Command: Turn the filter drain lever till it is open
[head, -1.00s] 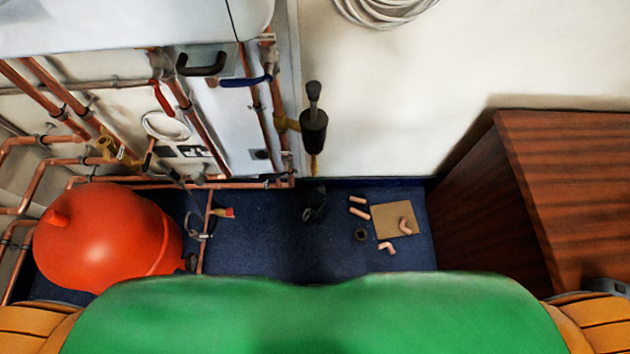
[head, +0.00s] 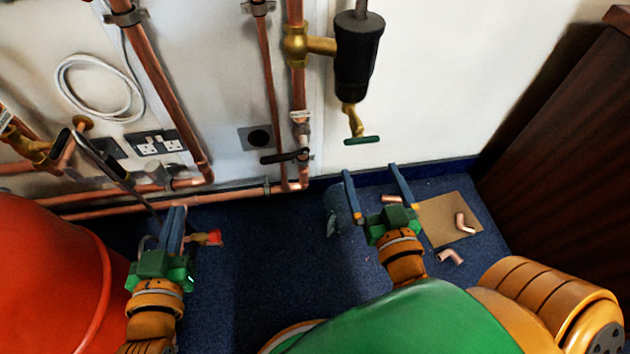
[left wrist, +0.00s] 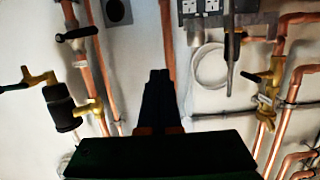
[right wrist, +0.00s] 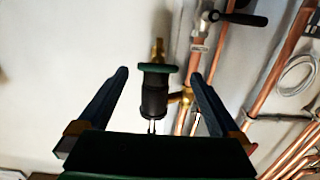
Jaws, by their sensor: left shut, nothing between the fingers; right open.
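The black filter (head: 357,62) hangs on the wall from a brass fitting on a copper pipe. Its brass drain valve (head: 352,118) points down and carries the green drain lever (head: 362,140), which lies roughly crosswise. My right gripper (head: 371,169) is open and empty, just below the lever in the head view. In the right wrist view the lever (right wrist: 158,68) appears between its open fingers, apart from both. My left gripper (head: 178,212) is shut and empty, low at the left. The filter (left wrist: 62,106) also shows at the left of the left wrist view.
Copper pipes (head: 165,85) run along the wall, with a black-handled valve (head: 285,156) left of the filter. A red tank (head: 50,280) stands at the left. A wooden cabinet (head: 570,130) is at the right. Copper offcuts and a cardboard sheet (head: 436,222) lie on the blue floor.

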